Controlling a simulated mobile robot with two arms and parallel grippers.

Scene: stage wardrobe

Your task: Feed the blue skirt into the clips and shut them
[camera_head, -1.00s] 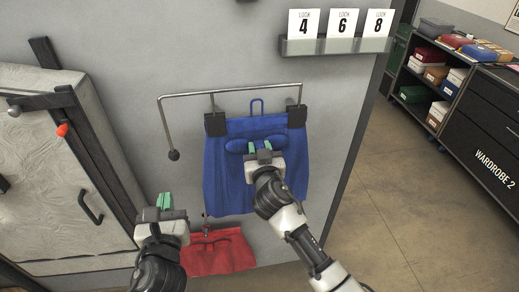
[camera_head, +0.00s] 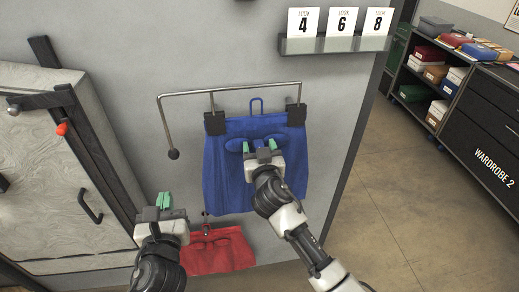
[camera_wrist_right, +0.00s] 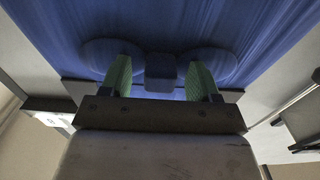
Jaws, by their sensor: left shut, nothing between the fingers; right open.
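The blue skirt (camera_head: 228,180) hangs flat against the grey wall panel. Its top corners meet two black clips, the left clip (camera_head: 215,123) and the right clip (camera_head: 296,115); I cannot tell whether their jaws are shut. My right gripper (camera_head: 260,146) is open at the skirt's upper middle. In the right wrist view, its green fingers (camera_wrist_right: 160,75) stand apart on either side of a small dark blue block (camera_wrist_right: 160,70) on the blue cloth (camera_wrist_right: 170,20), with gaps beside it. My left gripper (camera_head: 164,200) is shut and empty, low and left of the skirt.
A metal rail (camera_head: 240,88) with a bent left end carries the clips. A red garment (camera_head: 215,252) hangs below. A cabinet door (camera_head: 60,190) with a black handle is at the left. Number cards (camera_head: 340,22) stand on a ledge above. Floor is clear at the right.

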